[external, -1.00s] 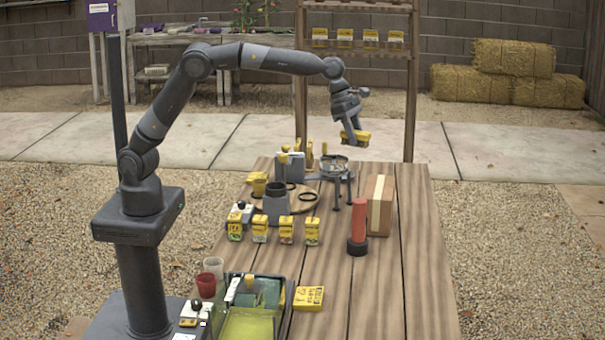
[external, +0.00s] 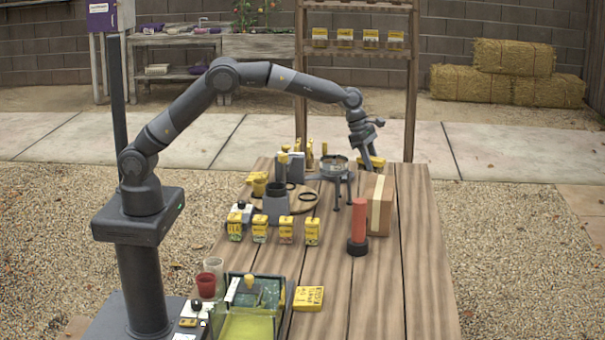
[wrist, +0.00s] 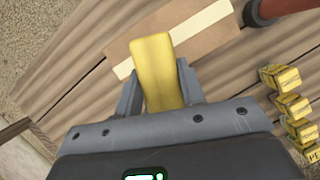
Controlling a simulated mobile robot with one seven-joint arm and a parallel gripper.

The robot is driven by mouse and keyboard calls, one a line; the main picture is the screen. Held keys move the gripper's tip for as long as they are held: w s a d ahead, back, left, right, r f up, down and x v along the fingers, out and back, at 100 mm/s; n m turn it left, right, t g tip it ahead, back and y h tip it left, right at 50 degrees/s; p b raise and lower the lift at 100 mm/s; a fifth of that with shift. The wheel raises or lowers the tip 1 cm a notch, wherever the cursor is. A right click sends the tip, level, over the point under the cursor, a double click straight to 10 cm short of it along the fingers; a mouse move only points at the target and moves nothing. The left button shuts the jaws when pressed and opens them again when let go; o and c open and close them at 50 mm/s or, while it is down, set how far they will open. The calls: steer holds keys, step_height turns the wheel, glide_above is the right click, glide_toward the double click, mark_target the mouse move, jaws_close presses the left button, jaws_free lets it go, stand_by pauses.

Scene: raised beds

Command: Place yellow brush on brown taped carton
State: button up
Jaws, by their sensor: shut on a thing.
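The brown taped carton (external: 379,220) stands on the right part of the wooden table, with a pale tape strip down it. In the wrist view the carton (wrist: 205,38) lies below my fingers. My gripper (external: 368,157) is shut on the yellow brush (wrist: 155,65), which shows as a plain yellow block between the two fingers. In the external view the brush (external: 376,162) is just above the far end of the carton's top. I cannot tell whether it touches the carton.
A red cylinder on a dark base (external: 359,225) stands close in front of the carton. A tripod stand (external: 336,170) is left of the carton. Several yellow seed packets (external: 286,231) stand in a row farther left. The table's right strip (external: 420,240) is clear.

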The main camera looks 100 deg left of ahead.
steer(key=shift+w+a+f, duration=0.1)
steer(key=shift+f, duration=2)
steer(key=shift+f, duration=0.15)
steer(key=o, duration=1)
